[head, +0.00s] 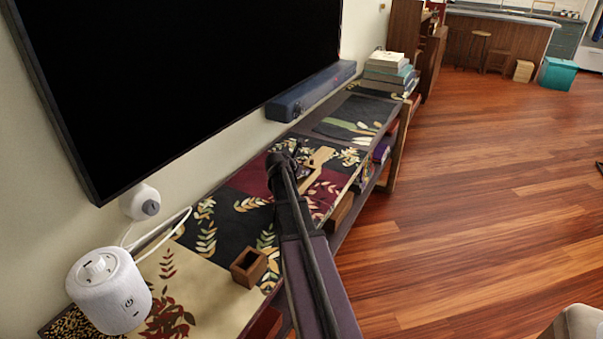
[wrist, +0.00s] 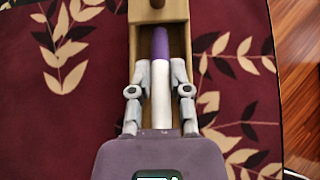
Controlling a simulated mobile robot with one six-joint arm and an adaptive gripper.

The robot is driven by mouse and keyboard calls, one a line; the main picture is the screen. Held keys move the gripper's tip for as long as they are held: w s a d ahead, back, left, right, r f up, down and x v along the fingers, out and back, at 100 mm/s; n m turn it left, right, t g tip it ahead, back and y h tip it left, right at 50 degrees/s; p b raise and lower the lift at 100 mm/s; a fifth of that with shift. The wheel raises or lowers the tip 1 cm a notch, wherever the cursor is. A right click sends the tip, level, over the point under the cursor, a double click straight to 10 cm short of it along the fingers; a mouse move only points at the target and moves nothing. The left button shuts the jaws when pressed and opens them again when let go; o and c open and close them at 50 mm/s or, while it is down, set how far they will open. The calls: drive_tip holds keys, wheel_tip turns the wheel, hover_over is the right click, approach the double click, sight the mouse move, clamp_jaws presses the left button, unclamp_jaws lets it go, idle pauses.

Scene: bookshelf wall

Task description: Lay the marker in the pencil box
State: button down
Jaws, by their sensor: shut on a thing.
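The marker (wrist: 160,75), with a purple end and a white body, lies lengthwise between the fingers of my gripper (wrist: 160,85) in the wrist view. My gripper is shut on its white part. The pale wooden pencil box (wrist: 180,13) is below and around the marker in this view, with a dark round knob at its far end. I cannot tell whether the marker touches the box floor. In the head view the pencil box (head: 320,158) shows on the shelf just right of my gripper (head: 293,160); the marker is hidden there by my arm.
A small dark wooden cup (head: 249,267) and a white speaker (head: 108,290) stand on the near part of the shelf. A soundbar (head: 312,92) lies along the wall under the television (head: 190,80). Stacked books (head: 388,72) stand at the far end. Patterned cloth covers the shelf.

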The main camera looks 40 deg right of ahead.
drive_tip(key=c, duration=0.5)
unclamp_jaws()
drive_tip(key=o, duration=0.4)
drive_tip(key=shift+r, duration=0.1)
drive_tip(key=shift+r+p, duration=3.45)
drive_tip(key=shift+p, duration=0.1)
